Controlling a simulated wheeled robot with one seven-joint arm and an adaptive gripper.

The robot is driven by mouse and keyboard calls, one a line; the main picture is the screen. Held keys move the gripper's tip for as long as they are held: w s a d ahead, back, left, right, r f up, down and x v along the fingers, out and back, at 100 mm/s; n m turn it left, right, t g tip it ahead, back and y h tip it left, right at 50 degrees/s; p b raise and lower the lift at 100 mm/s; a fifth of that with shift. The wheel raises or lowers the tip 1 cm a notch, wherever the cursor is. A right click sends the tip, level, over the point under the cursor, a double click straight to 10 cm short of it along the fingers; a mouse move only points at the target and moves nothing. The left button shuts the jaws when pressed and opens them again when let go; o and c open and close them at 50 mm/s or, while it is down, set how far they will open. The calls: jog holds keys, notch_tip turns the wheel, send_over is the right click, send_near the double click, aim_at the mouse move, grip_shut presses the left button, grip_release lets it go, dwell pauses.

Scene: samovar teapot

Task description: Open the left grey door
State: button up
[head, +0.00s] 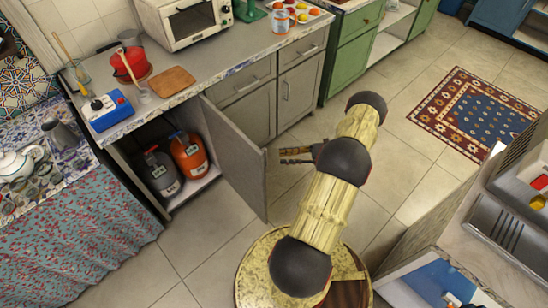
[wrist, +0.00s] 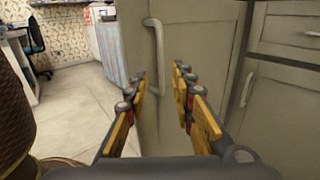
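The left grey door (head: 237,160) stands swung out from the counter, with the cupboard behind it open. In the wrist view the door (wrist: 205,40) fills the middle, with its pale bar handle (wrist: 158,55) ahead of the fingers. My gripper (head: 284,156) is just right of the door's free edge in the head view. In the wrist view my gripper (wrist: 158,76) is open, its fingers apart and pointing at the door. I see nothing clamped between them. Whether a finger touches the door I cannot tell.
An orange gas bottle (head: 188,155) and a grey one (head: 162,172) stand inside the cupboard. Another grey door (head: 297,93) beside it is shut. Tiled floor (head: 205,250) is free before the cupboard.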

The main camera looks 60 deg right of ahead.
jog(key=shift+v, duration=1.7)
